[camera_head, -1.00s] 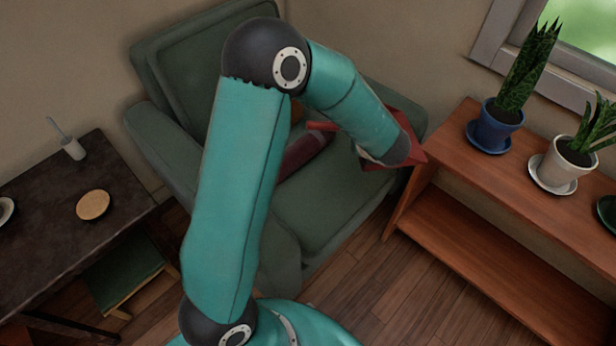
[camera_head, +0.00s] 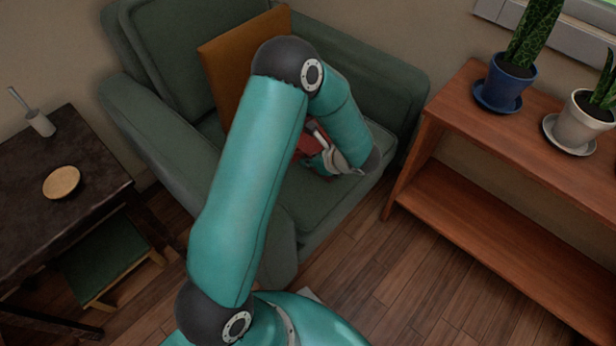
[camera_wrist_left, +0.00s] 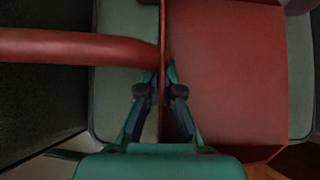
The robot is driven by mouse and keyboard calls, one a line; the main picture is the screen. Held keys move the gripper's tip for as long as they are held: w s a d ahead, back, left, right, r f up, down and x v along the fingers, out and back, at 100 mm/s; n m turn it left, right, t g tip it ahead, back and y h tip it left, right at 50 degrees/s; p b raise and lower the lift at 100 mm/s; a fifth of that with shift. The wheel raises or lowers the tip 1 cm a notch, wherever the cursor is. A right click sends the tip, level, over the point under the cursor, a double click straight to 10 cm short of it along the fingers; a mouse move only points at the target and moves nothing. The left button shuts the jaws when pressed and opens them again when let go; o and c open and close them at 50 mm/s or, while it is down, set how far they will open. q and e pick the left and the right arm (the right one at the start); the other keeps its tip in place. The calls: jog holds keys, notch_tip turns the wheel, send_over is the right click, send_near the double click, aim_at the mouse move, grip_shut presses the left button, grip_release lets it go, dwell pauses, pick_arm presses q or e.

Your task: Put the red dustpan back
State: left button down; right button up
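The red dustpan (camera_head: 307,146) shows only in part in the head view, over the seat of the green armchair and mostly hidden behind my left arm. In the left wrist view its broad red pan (camera_wrist_left: 225,75) is on the right and its thick red handle (camera_wrist_left: 75,49) runs off to the left. My left gripper (camera_head: 328,154) is over the seat. In the wrist view its fingers (camera_wrist_left: 164,92) are closed from both sides on a thin red edge between handle and pan. I cannot tell whether the dustpan touches the seat. My right gripper is not in view.
The green armchair (camera_head: 165,140) holds an orange-brown cushion (camera_head: 228,70). A dark table (camera_head: 90,215) with a round wooden disc (camera_head: 62,182) and a white brush holder (camera_head: 40,122) stands left, a stool (camera_head: 115,255) beneath. A wooden shelf (camera_head: 480,125) with potted plants stands right.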

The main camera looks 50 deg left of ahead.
pick_arm(q)
notch_tip(320, 180, down, 7)
jog(key=shift+f+b, duration=0.15)
jog(key=shift+b, duration=0.55)
jog(key=c, duration=1.3)
grip_release()
